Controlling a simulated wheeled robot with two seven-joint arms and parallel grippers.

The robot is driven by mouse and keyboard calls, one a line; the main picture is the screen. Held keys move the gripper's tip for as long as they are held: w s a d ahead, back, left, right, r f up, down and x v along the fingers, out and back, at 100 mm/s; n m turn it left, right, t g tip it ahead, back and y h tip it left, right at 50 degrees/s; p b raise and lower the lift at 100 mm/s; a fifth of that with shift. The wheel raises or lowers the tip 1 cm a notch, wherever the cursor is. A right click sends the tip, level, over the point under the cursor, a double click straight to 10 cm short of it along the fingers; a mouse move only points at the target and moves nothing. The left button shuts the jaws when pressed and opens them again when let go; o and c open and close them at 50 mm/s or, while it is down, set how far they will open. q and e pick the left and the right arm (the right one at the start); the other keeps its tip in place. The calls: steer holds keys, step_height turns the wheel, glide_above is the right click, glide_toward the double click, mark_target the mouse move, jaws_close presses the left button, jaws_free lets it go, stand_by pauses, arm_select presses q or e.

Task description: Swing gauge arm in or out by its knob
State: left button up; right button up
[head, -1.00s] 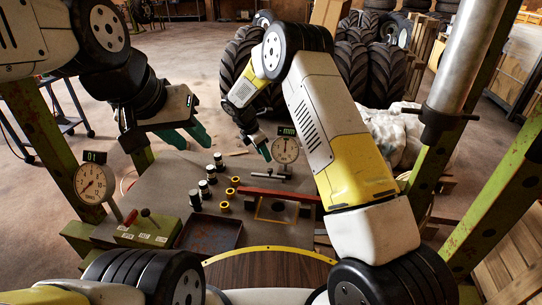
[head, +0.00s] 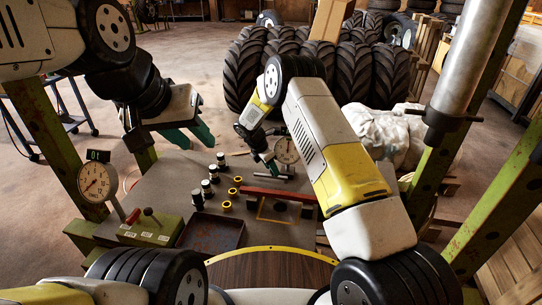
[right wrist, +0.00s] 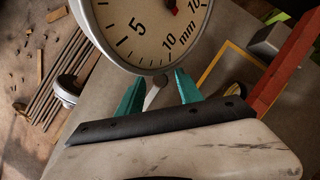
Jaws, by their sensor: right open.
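A round white dial gauge (head: 287,151) stands at the far side of the grey table, on a low metal stand (head: 276,174). It fills the top of the right wrist view (right wrist: 150,30). My left gripper (head: 197,135) hangs open and empty over the table's far left edge.
Several black and silver cylinders (head: 207,188) and yellow rings (head: 232,192) stand mid-table. A red bar (head: 277,195) lies right of them. A dark tray (head: 211,234), green lever box (head: 148,229) and second dial (head: 97,183) are nearer. Green posts (head: 497,205) flank the table.

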jaws_close()
stand_by(1.3)
